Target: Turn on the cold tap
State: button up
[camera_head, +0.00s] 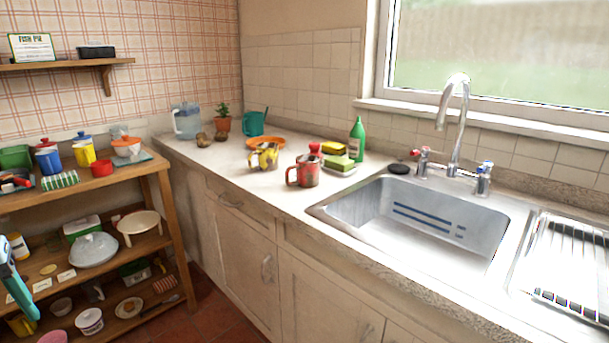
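The cold tap (484,178), a chrome handle with a blue mark, stands at the right of the tall curved spout (461,115) behind the sink. The hot tap (422,161), with a red mark, stands at the left of the spout. No stream of water can be made out below the spout. Part of my gripper (20,293), teal and white, shows at the far left edge, in front of the wooden shelves and far from the taps. It is cut off by the frame, so whether it is open or shut cannot be told.
The steel sink basin (430,222) looks empty, with a drainer rack (568,265) at its right. Cupboards (238,235) front the counter; wooden shelves (180,230) stand left.

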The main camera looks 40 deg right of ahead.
aim_at(486, 166)
jog(key=k+l+z, duration=0.15)
jog(key=l, duration=0.3)
jog(key=k+l+z, duration=0.2)
jog(key=l, duration=0.25)
jog(key=l+z, duration=0.15)
jog(key=l, duration=0.3)
